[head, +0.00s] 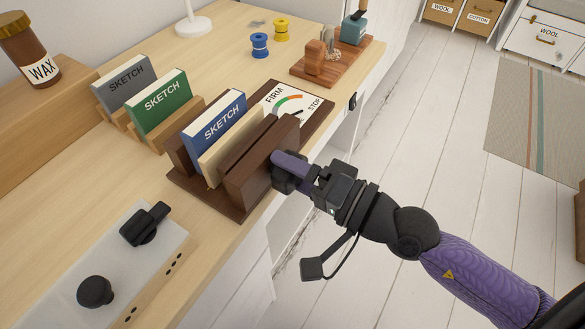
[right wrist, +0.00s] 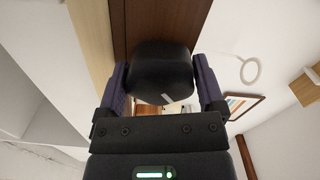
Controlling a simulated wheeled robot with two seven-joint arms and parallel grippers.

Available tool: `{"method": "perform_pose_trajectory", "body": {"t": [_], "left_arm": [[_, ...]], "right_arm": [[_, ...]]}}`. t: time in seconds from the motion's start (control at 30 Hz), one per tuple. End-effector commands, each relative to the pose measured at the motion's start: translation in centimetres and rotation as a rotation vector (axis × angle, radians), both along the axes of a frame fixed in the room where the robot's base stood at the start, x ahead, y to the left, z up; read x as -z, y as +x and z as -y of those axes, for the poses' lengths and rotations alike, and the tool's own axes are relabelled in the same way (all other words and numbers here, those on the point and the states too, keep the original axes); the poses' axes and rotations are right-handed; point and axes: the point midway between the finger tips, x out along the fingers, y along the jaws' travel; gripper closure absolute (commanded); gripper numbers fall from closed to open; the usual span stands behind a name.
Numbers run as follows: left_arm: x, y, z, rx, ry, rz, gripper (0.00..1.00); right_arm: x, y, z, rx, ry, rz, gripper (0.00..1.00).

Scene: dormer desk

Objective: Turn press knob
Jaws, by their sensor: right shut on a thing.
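The dark wooden press (head: 256,188) stands at the desk's front edge, holding a blue SKETCH book (head: 215,125) and a pale board (head: 230,150) upright between its blocks. A gauge plate (head: 287,103) marked FIRM and STOP sits at its far end. The black press knob (right wrist: 163,72) is on the press's front face and lies between my two purple fingers in the right wrist view. My right gripper (head: 284,172) is shut on this knob, which is mostly hidden behind the fingers in the head view. My left gripper is not in view.
Grey (head: 122,82) and green (head: 160,102) SKETCH books stand left of the press. A pale panel with black knobs (head: 95,291) lies at the near left. Thread spools (head: 260,45) and a wooden tool tray (head: 331,62) are farther back. The floor at right is open.

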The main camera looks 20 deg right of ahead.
Motion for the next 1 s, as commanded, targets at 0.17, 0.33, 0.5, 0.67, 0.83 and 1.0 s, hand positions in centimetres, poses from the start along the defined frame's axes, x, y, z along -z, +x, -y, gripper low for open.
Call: {"method": "perform_pose_trajectory", "body": {"t": [0.17, 0.33, 0.5, 0.67, 0.83, 1.0], "left_arm": [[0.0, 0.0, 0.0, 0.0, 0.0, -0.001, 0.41], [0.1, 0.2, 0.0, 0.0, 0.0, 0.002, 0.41], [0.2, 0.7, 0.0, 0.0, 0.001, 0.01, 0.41], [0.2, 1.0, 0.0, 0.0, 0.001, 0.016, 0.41], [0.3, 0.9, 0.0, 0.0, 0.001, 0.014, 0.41], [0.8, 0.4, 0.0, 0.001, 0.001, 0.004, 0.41]], "right_arm": [[0.1, 0.0, 0.0, -0.002, -0.004, -0.003, 0.72], [0.1, 0.0, 0.0, -0.002, -0.003, -0.004, 0.72], [0.1, 0.0, 0.0, -0.001, -0.002, -0.003, 0.0], [0.1, 0.0, 0.0, 0.0, -0.002, -0.001, 0.0], [0.2, -0.3, 0.2, 0.0, -0.003, -0.003, 0.0], [0.4, -2.0, 1.5, -0.004, -0.008, -0.007, 0.0]]}}
